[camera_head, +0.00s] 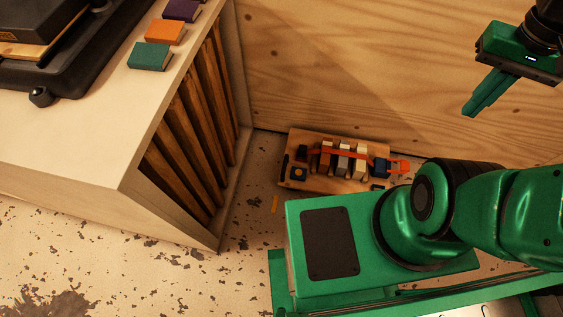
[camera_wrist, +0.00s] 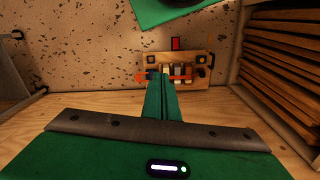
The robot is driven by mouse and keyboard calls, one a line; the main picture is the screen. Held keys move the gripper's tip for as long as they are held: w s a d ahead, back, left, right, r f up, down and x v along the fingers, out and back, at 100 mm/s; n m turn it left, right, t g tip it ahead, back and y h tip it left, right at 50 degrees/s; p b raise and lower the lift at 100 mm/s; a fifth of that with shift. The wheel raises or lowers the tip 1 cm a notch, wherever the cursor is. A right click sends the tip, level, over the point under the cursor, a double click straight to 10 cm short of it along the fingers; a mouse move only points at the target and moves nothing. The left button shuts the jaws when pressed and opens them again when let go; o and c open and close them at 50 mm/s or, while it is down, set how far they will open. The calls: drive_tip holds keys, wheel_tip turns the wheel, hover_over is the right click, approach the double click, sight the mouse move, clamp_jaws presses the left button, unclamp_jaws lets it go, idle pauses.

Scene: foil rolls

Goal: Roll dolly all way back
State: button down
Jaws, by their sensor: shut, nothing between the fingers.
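The dolly (camera_head: 332,184) is a low wooden board on the floor, close to the plywood wall. It carries several pale and grey upright blocks or rolls (camera_head: 343,158) under an orange strap, and an orange handle (camera_head: 398,167) sticks out at its right end. In the wrist view the dolly (camera_wrist: 190,84) lies beyond my fingertips, which overlap its near edge in the picture. My gripper (camera_head: 470,113) is shut and empty, raised to the right of the dolly and apart from it; its closed green fingers also show in the wrist view (camera_wrist: 161,83).
A pale cabinet (camera_head: 130,165) with wooden slats stands left of the dolly, with small coloured boxes (camera_head: 150,57) on top. The plywood wall (camera_head: 350,75) closes off the back. My green base is in front of the dolly.

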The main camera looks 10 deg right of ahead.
drive_tip(key=w+f+n, duration=0.3)
drive_tip(key=w+f, duration=0.1)
drive_tip(key=w, duration=0.5)
drive_tip(key=w+f+n, duration=0.3)
drive_tip(key=w, duration=0.7)
drive_tip(key=w+a+f+n+t, duration=0.1)
drive_tip(key=w+a+f+n, duration=0.2)
drive_tip(key=w+a+f, duration=0.35)
drive_tip(key=w+a+f+n, duration=0.3)
drive_tip(key=w+f, duration=0.5)
drive_tip(key=f, duration=0.2)
drive_tip(key=w+a+f+n+y, duration=0.1)
drive_tip(key=w+a+f+n, duration=0.15)
drive_tip(key=a+f, duration=0.65)
drive_tip(key=w+a+f+n+y, duration=0.1)
drive_tip(key=a+f+n, duration=0.25)
drive_tip(key=f, duration=0.95)
drive_tip(key=s+a+f+n+y, duration=0.1)
drive_tip(key=s+a+f, duration=0.2)
drive_tip(key=a+f, duration=0.5)
drive_tip(key=s+a+f+n+y, duration=0.1)
drive_tip(key=s+a+f, duration=0.3)
drive_tip(key=f, duration=0.8)
wheel_tip(320, 180, down, 10)
drive_tip(key=shift+r, duration=0.15)
